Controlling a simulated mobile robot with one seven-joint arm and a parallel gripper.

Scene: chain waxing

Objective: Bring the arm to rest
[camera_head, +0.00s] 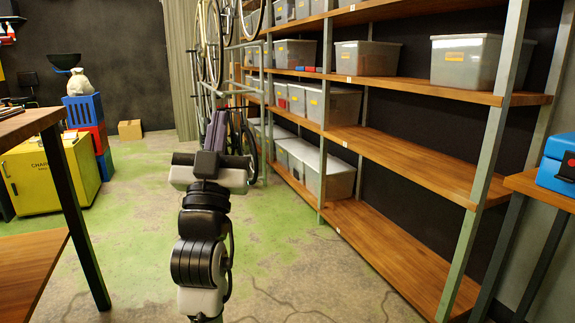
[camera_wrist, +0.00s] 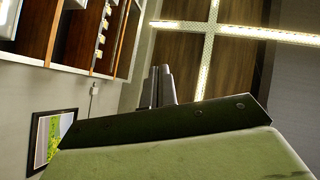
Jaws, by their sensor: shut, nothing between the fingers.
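My arm stands upright in the lower middle of the head view, with free air around it. My gripper (camera_head: 216,118) is at its top, above the pale wrist body, pointing up. In the wrist view the two grey fingers of my gripper (camera_wrist: 160,72) lie side by side, shut, with nothing seen between them. That view looks up towards the ceiling (camera_wrist: 205,62) and its crossed light strips.
A wooden shelf rack (camera_head: 400,155) with grey bins runs along the right. A workbench (camera_head: 35,125) stands at the near left, a yellow cabinet (camera_head: 35,178) behind it. Bicycles (camera_head: 212,45) hang at the back. The green-stained floor (camera_head: 130,235) between is mostly open.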

